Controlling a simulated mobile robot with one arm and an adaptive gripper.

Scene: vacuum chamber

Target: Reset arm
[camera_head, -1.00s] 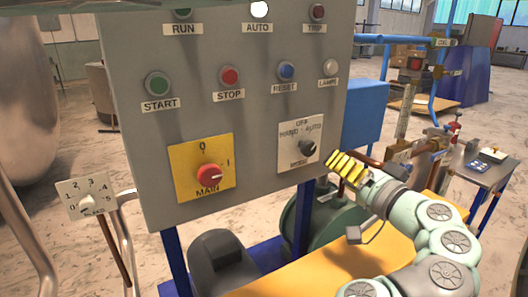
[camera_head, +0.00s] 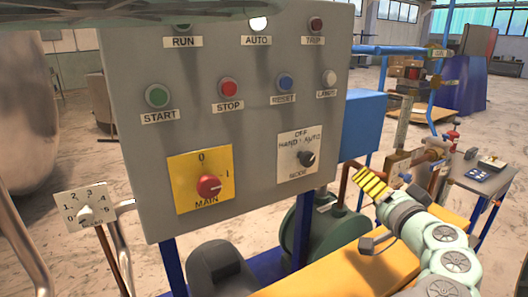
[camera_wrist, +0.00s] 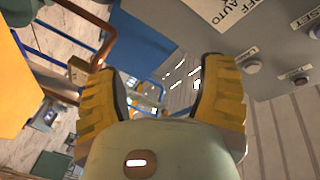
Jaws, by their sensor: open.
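My gripper (camera_head: 370,182) is at the right of the head view, beside the lower right edge of the grey control panel (camera_head: 240,120). Its yellow ridged fingers point up and left, apart from the panel. In the wrist view the two yellow fingers (camera_wrist: 168,95) are spread with nothing between them. My pale green arm comes in from the lower right. The panel carries a mode knob (camera_head: 306,158), a red main switch (camera_head: 208,186) on a yellow plate, and a blue reset button (camera_head: 285,82).
A blue box (camera_head: 362,125) sits behind the panel's right side. A green rounded machine (camera_head: 325,232) stands below it. A yellow surface (camera_head: 345,270) lies under my arm. A small table (camera_head: 478,177) stands at the right. A selector plate (camera_head: 85,207) is at the left.

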